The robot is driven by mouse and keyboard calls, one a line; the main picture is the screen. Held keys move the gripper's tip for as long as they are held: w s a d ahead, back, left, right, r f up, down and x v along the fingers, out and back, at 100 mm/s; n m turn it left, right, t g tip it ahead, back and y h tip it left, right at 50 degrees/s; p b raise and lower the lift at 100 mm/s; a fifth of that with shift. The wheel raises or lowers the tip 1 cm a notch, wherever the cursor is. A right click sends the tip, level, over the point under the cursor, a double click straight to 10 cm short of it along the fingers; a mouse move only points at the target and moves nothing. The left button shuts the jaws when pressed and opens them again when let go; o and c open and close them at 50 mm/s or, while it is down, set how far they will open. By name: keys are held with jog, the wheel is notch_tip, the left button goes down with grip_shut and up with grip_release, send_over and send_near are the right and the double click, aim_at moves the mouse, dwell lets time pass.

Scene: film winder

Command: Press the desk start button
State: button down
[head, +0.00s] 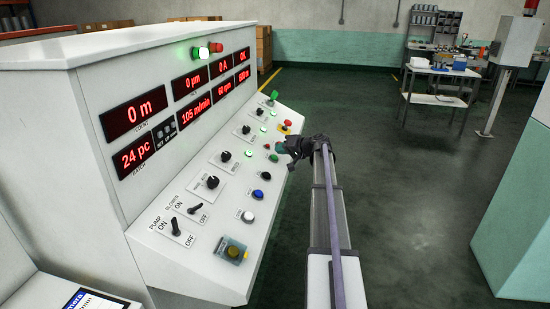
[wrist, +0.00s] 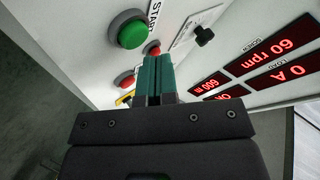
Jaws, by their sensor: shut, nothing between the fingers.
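The start button (wrist: 130,30) is a round green button in a grey ring, with START lettered beside it, at the upper left of the wrist view. In the head view it is a small green button (head: 273,158) on the desk's sloped panel, just below my fingertips. My gripper (head: 280,148) is shut and empty, its teal fingers pressed together over the panel. In the wrist view the fingertips (wrist: 157,58) lie to the lower right of the start button, in front of a red button (wrist: 152,47), which they partly hide. I cannot tell whether they touch anything.
A red button on a yellow base (head: 286,128) stands a little farther along the panel. Black knobs (head: 212,182) and other buttons line the sloped panel, below red displays (head: 195,82). The floor (head: 420,180) right of the desk is clear. A workbench (head: 440,80) stands farther back.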

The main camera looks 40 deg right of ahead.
jog(key=shift+f, duration=0.1)
jog(key=shift+w+a+f+b, duration=0.1)
jog(key=shift+w+f+b, duration=0.05)
jog(key=shift+f+b, duration=0.2)
jog(key=shift+w+a+f+b, duration=0.15)
jog(key=shift+f+b, duration=0.25)
jog(key=shift+b, duration=0.1)
dwell(0.7)
dwell(0.4)
jog(key=shift+s+d+r+p, duration=0.15)
jog(key=shift+r+p, duration=0.25)
jog(key=shift+r, duration=0.05)
jog(key=shift+s+d+r+p, duration=0.1)
jog(key=shift+s+r+p, duration=0.05)
jog(key=shift+r+p, duration=0.25)
jog(key=r+p, duration=0.1)
jog(key=s+d+r+p, duration=0.1)
jog(key=r+p, duration=0.2)
jog(key=shift+s+d+r, duration=0.2)
jog(key=shift+s+d, duration=0.05)
jog(key=shift+s, duration=0.1)
